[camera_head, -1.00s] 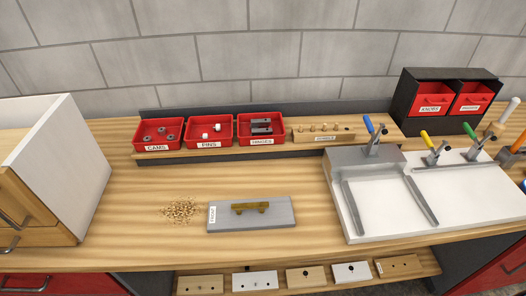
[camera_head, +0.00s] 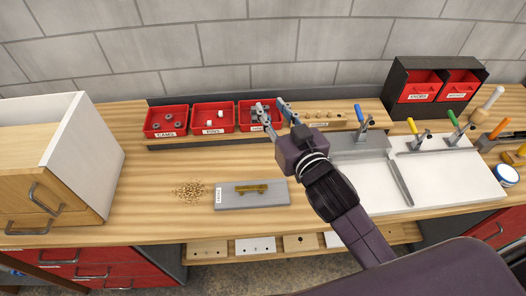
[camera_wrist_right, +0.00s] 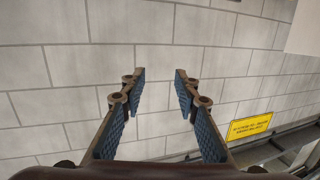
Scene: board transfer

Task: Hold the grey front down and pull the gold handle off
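The grey front (camera_head: 236,201) lies flat on the wooden bench, with a white label at its left end. The gold handle (camera_head: 251,189) sits on top of the grey front, near its middle. My right gripper (camera_head: 268,110) is raised over the back of the bench, in front of the hinges bin, up and to the right of the grey front. In the right wrist view its two fingers (camera_wrist_right: 160,95) are apart, with only the wall between them. My left gripper is in no view.
A pile of wood shavings (camera_head: 190,190) lies left of the front. Red bins (camera_head: 166,121) stand on a shelf behind. A white drawer cabinet (camera_head: 75,160) is at left. A white board (camera_head: 440,175) with clamps (camera_head: 361,116) is at right.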

